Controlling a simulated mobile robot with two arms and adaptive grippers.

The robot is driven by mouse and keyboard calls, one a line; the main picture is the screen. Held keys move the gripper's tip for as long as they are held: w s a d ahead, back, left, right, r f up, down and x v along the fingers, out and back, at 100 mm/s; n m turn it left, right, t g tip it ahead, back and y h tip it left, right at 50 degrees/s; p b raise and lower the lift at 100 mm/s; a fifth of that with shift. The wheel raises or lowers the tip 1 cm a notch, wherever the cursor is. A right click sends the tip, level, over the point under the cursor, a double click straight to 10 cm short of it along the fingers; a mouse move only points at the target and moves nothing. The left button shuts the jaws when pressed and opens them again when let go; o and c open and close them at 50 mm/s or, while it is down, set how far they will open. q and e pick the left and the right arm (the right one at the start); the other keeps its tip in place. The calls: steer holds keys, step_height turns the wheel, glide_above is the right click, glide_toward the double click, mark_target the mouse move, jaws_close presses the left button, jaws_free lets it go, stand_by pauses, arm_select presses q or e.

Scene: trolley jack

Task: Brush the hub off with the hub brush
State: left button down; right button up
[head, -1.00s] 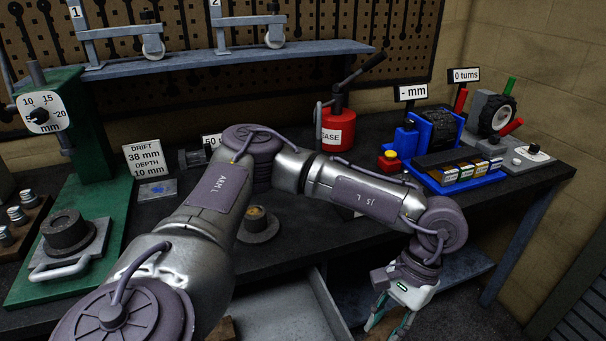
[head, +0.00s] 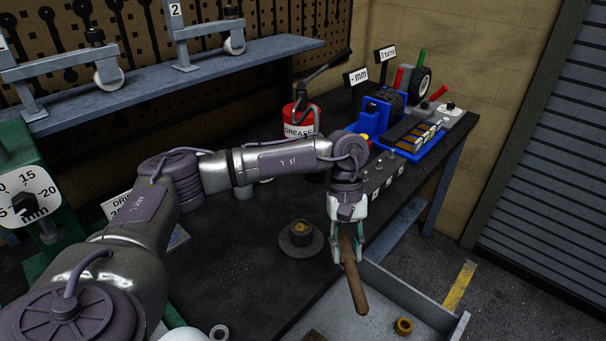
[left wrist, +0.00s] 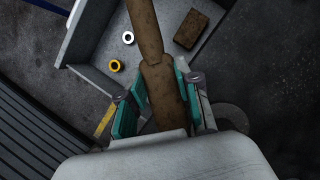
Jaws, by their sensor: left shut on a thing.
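A brown wooden-looking handle, which I take for the hub brush (head: 355,285), is in my left gripper (head: 347,250). The gripper is shut on it; the handle slants down toward the open drawer. In the left wrist view the brush (left wrist: 152,45) runs between the teal fingers of the gripper (left wrist: 157,92); I cannot make out bristles. A round grey flanged part with a brass-coloured centre, apparently the hub (head: 301,240), sits on the dark bench, left of the gripper and apart from it. My right gripper is not in view.
The open drawer (head: 412,292) below the bench edge holds a brass ring (head: 403,326); the left wrist view also shows a white ring (left wrist: 128,37) and brown block (left wrist: 190,29). A red grease can (head: 301,120) and blue tray (head: 420,150) stand farther back.

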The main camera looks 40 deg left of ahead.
arm_select(q)
steer(key=w+a+r+n+t+h+p, duration=0.1)
steer(key=w+a+r+n+t+p, duration=0.3)
steer(key=a+n, duration=0.5)
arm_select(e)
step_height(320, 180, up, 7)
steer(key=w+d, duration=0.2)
arm_select(q)
step_height(320, 180, down, 6)
steer(key=a+g+b, duration=0.1)
steer(key=b, duration=0.4)
steer(key=shift+w+m, duration=0.3)
steer(key=shift+m, duration=0.1)
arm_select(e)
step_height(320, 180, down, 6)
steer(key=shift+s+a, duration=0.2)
arm_select(q)
steer(key=shift+f, duration=0.1)
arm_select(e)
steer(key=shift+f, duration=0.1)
arm_select(q)
steer(key=shift+f+b, duration=0.65)
steer(key=shift+b, duration=0.25)
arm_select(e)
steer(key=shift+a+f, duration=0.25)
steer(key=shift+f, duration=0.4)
arm_select(q)
steer(key=shift+w, duration=0.15)
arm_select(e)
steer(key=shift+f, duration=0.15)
